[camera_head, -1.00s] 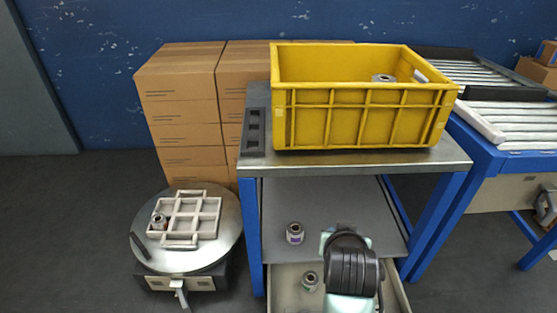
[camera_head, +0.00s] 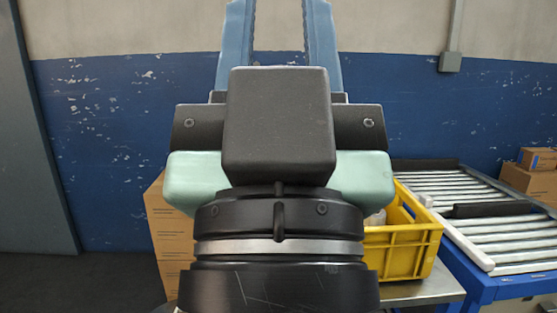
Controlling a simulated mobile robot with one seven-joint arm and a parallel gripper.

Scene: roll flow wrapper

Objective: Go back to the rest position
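My gripper (camera_head: 279,30) is raised close in front of the camera and fills the middle of the view. Its two blue fingers point up and stand wide apart, with only the wall between them. The fingertips are at or past the top edge of the picture. My gripper and wrist hide most of the work table and the left part of the yellow crate (camera_head: 408,252). The crate stands on the metal-topped table (camera_head: 428,291) to the right of my wrist. Something pale shows inside the crate beside my wrist.
Cardboard boxes (camera_head: 168,235) are stacked behind my wrist at left. A roller conveyor (camera_head: 500,232) on a blue frame is at right, with more boxes (camera_head: 530,183) beyond it. A grey wall box (camera_head: 450,61) hangs at upper right. The floor at far left looks clear.

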